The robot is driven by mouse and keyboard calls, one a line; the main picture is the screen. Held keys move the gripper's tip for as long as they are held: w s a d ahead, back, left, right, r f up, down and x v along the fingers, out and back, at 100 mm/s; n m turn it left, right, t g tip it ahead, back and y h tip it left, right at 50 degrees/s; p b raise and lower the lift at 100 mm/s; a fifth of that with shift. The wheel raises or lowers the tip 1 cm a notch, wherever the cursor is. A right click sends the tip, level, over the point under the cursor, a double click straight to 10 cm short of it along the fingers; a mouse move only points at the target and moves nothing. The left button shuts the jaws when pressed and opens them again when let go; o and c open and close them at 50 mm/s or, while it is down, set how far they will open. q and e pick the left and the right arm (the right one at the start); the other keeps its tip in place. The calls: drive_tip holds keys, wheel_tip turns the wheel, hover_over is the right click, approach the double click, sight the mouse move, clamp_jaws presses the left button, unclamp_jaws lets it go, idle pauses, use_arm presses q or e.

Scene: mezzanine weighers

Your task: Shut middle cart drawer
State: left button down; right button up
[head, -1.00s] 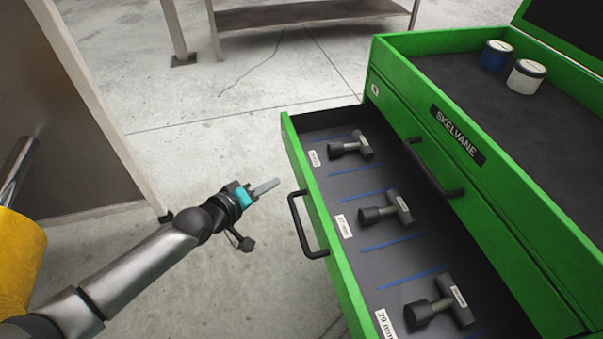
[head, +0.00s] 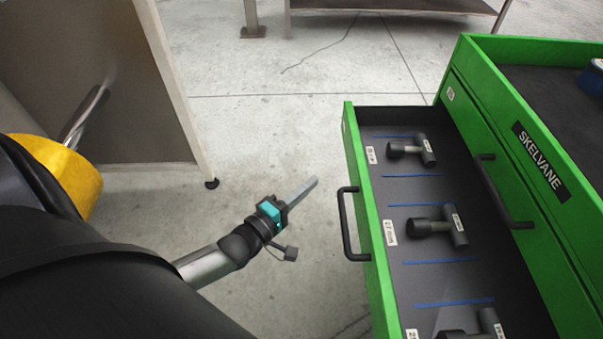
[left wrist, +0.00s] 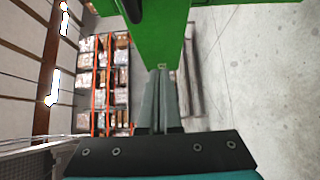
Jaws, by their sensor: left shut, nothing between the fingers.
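The green cart (head: 500,90) stands at the right in the head view. Its middle drawer (head: 372,235) is pulled out toward the left, with a black handle (head: 345,225) on its front and several dark mallet-like tools (head: 437,226) inside. My left gripper (head: 311,183) is shut and empty, left of the drawer front and apart from the handle. In the left wrist view the shut fingers (left wrist: 160,95) point toward green cart metal (left wrist: 158,35). My right gripper is not in view.
A grey panel on a caster (head: 212,183) stands at the left, with a yellow rounded thing (head: 62,170) near it. A table (head: 395,5) is at the back. Concrete floor (head: 280,130) lies clear between. A blue tin (head: 591,78) sits on the cart top.

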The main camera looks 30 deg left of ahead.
sight(351, 164)
use_arm(q)
drive_tip(key=w+d, duration=0.1)
drive_tip(key=w, duration=0.1)
drive_tip(key=w+d+b, duration=0.1)
drive_tip(key=w, duration=0.1)
drive_tip(key=w+d, duration=0.1)
drive_tip(key=w, duration=0.1)
drive_tip(key=shift+w+d+b, duration=0.25)
drive_tip(key=shift+w+b, duration=0.05)
drive_tip(key=shift+w+d, duration=0.25)
drive_tip(key=shift+d, duration=0.15)
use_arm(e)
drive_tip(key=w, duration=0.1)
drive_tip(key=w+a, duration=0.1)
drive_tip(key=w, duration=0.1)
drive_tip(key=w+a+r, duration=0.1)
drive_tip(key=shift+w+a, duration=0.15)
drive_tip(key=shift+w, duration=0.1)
